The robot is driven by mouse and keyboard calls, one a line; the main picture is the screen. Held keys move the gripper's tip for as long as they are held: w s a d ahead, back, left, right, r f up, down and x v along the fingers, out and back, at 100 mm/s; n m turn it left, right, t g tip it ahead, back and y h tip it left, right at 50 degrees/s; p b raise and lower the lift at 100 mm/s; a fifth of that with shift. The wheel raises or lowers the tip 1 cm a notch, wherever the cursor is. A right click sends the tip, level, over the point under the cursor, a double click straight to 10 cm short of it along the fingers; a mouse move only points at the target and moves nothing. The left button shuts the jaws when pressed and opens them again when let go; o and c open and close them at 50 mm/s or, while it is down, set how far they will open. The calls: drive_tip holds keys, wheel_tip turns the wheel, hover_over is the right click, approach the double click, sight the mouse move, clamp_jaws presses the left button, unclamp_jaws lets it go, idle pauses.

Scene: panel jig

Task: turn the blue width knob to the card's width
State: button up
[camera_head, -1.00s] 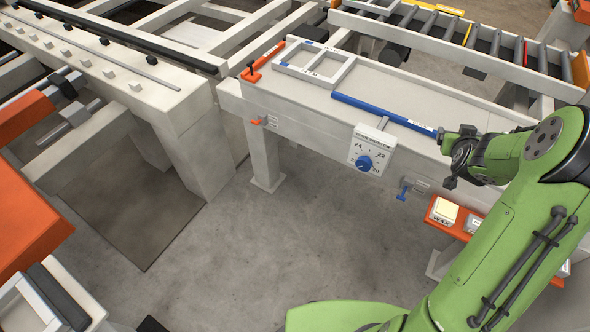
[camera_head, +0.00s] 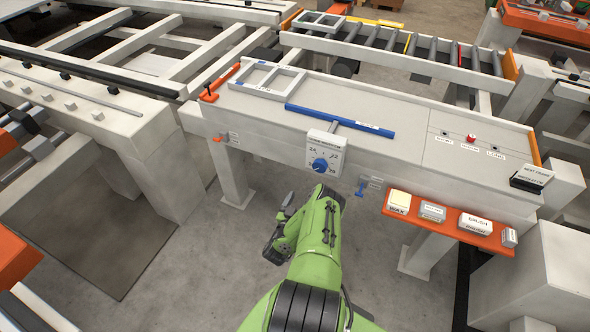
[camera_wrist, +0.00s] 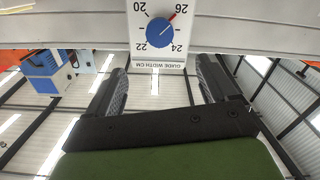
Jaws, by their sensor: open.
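The blue width knob (camera_head: 320,165) sits on a white dial plate (camera_head: 323,141) on the front of the bench. In the head view my gripper (camera_head: 276,224) is in front of and below the bench. A card (camera_head: 532,177) stands at the bench's right end; its first line seems to read "NEXT FRAME", its second is too small to read.
A blue bar (camera_head: 340,121) and a pale frame (camera_head: 266,80) lie on the bench top. An orange shelf (camera_head: 448,224) with labelled blocks hangs at the right. A small blue lever (camera_head: 362,187) is just right of the dial. Floor before the bench is clear.

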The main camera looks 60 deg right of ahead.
sight(319, 168)
drive_tip(key=d+b, duration=0.4)
drive_tip(key=d, duration=0.1)
drive_tip(key=w+d+b, duration=0.1)
drive_tip(key=d+b, duration=0.3)
drive_tip(key=d, duration=0.1)
drive_tip(key=w+d+b, duration=0.1)
drive_tip(key=d+b, duration=0.3)
drive_tip(key=d, duration=0.1)
drive_tip(key=shift+w+d, duration=0.2)
drive_tip(key=shift+d, duration=0.15)
drive_tip(key=c, duration=1.1)
drive_tip(key=shift+o, duration=0.2)
